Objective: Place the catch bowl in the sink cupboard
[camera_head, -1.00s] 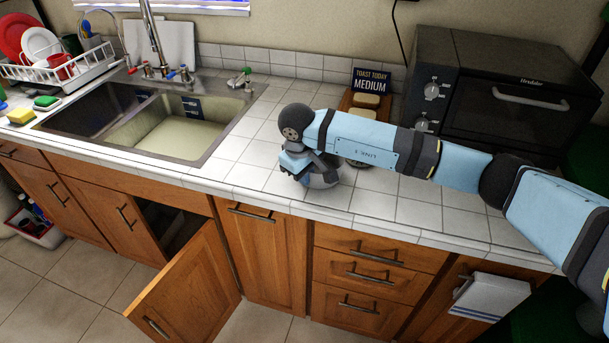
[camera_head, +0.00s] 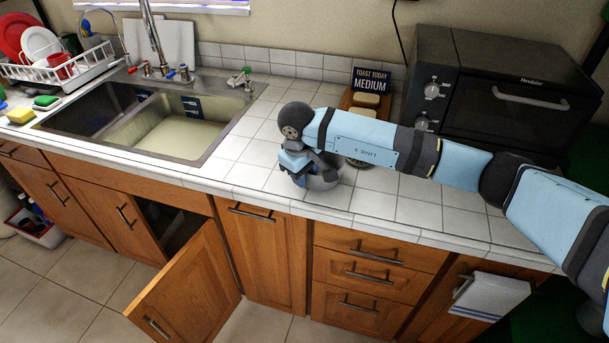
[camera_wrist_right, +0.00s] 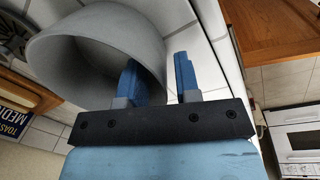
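The grey catch bowl (camera_head: 326,182) stands on the tiled counter, partly hidden by my right gripper (camera_head: 303,177). In the right wrist view the bowl (camera_wrist_right: 90,45) is large, with its hollow toward the camera. There the two blue fingers of my right gripper (camera_wrist_right: 160,80) are apart. One finger shows in front of the bowl's hollow and the other outside its rim, with the wall between them; I see no grip on it. The sink cupboard (camera_head: 165,222) is below the sink, its door (camera_head: 190,288) standing open and its inside dark. My left gripper is not in view.
The sink (camera_head: 160,125) is left of the bowl. A toast sign (camera_head: 370,80) and a wooden tray of bread (camera_head: 366,104) are behind it, with a black toaster oven (camera_head: 505,90) at right. The open door juts out over the floor. The counter's front stretch is clear.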

